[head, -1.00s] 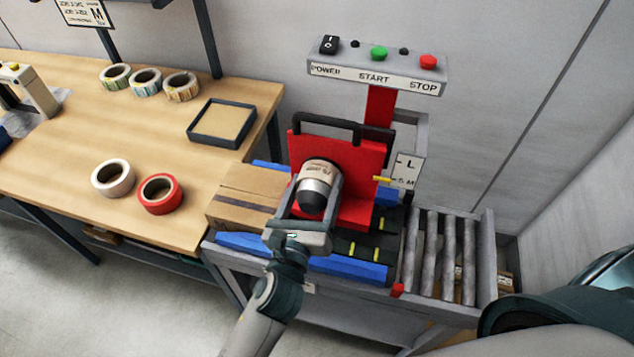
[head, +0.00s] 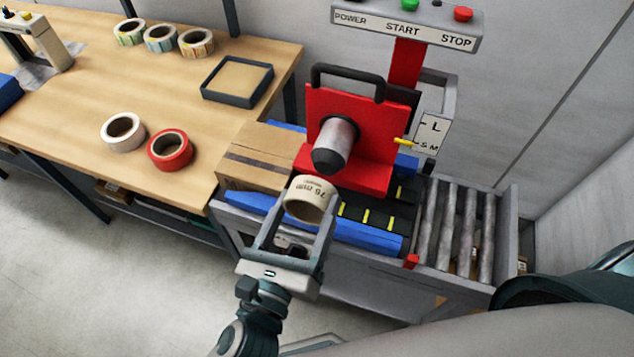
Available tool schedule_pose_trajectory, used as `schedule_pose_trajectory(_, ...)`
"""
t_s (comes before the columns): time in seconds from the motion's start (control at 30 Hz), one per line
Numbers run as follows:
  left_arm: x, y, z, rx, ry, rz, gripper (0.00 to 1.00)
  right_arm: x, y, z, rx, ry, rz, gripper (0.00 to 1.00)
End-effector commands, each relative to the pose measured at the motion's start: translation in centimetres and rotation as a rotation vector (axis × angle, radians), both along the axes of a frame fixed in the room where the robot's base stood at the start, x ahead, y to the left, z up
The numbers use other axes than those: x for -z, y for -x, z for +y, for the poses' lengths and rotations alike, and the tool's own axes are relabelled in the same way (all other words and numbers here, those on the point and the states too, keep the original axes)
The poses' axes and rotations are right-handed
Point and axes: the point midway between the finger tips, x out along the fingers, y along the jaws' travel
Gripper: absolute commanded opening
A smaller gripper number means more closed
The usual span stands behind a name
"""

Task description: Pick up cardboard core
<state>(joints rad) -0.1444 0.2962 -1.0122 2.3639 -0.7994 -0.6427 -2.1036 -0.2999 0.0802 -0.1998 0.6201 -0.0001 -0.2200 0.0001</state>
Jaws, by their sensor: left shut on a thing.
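The cardboard core (head: 312,196) is a short beige ring with "76 mm" printed on its side. My left gripper (head: 300,215) is shut on it, with one finger on each side. It holds the core in front of the red machine plate (head: 350,110), apart from the grey spindle (head: 335,142) with its dark tip. The spindle is bare. Of my right arm, a part shows at the lower right; its gripper is out of view.
A cardboard box (head: 257,160) sits left of the spindle on the machine. A roller conveyor (head: 462,235) is on the right. The wooden table (head: 90,90) holds a white roll (head: 123,132), a red roll (head: 170,150), several label rolls and a dark tray (head: 238,95).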

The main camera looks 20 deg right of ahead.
Motion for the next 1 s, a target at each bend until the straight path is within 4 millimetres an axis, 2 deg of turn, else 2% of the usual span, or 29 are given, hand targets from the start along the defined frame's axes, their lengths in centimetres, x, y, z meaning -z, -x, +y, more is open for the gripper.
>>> schedule_pose_trajectory(0.1,0.2,1.6,1.0,0.000,-0.001,0.001,0.44,0.7,0.0,0.0,0.000,0.000,0.000,0.31)
schedule_pose_trajectory(0.3,0.0,2.7,1.8,0.000,0.000,0.000,0.44,0.9,0.0,0.0,0.000,0.000,0.000,0.31)
schedule_pose_trajectory(0.87,-0.1,2.8,1.9,-0.001,0.000,-0.001,0.44,0.9,0.0,0.0,0.000,0.000,0.000,0.31)
schedule_pose_trajectory(1.0,0.1,2.2,2.6,-0.021,-0.001,0.001,0.44,1.0,0.0,0.0,0.000,0.000,0.000,0.31)
